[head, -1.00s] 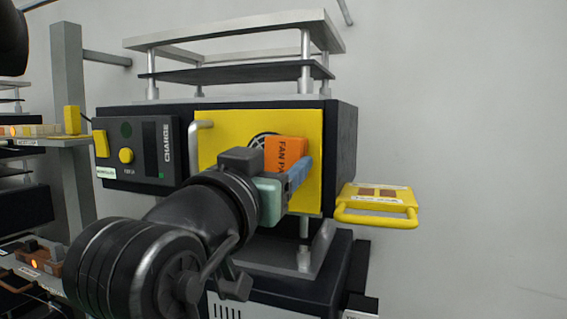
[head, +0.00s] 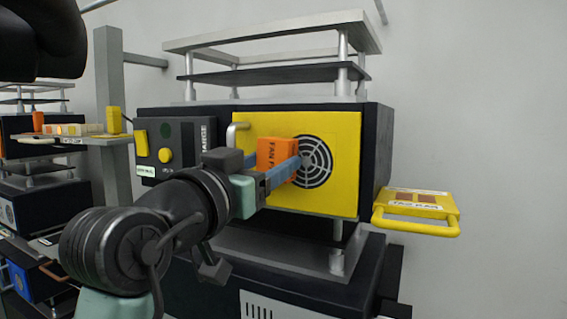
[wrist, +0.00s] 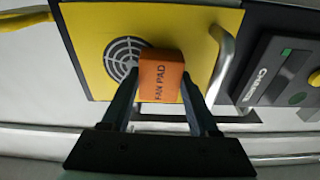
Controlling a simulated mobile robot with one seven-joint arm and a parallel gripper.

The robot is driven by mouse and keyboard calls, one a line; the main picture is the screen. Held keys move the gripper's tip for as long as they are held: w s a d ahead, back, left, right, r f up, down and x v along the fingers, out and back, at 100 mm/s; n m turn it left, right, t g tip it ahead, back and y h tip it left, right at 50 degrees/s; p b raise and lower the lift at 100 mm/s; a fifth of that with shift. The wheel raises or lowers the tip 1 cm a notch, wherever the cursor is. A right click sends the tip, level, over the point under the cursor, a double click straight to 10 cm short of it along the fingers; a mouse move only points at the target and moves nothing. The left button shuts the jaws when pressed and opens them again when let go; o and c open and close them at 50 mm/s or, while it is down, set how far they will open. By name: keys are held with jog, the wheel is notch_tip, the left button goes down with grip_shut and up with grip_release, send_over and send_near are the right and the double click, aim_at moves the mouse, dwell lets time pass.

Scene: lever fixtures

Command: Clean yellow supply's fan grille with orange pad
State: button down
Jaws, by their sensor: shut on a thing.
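The yellow supply (head: 340,195) has a yellow front panel with a round fan grille (head: 316,162) of dark slots. The grille also shows in the wrist view (wrist: 124,58), left of the pad. My gripper (head: 284,172) is shut on the orange pad (head: 272,152), marked FAN PAD. In the wrist view the pad (wrist: 160,75) sits between both fingers, in front of the panel beside the grille. I cannot tell whether the pad touches the panel. In the head view the pad and fingers are at the grille's left edge, and most of the grille is uncovered.
A silver handle (head: 236,135) stands out at the panel's upper left. A dark CHARGE module (head: 180,150) with yellow buttons is left of it. A yellow tray with a handle (head: 415,205) juts out at the right. A metal shelf frame (head: 270,45) stands on top.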

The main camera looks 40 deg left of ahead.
jog(key=shift+s, duration=0.15)
jog(key=shift+r+b+v, duration=0.15)
jog(key=shift+v, duration=1.25)
jog(key=shift+r+b+v, duration=0.15)
jog(key=shift+v, duration=1.25)
jog(key=shift+s, duration=0.1)
jog(key=shift+v, duration=1.5)
jog(key=shift+r, duration=0.15)
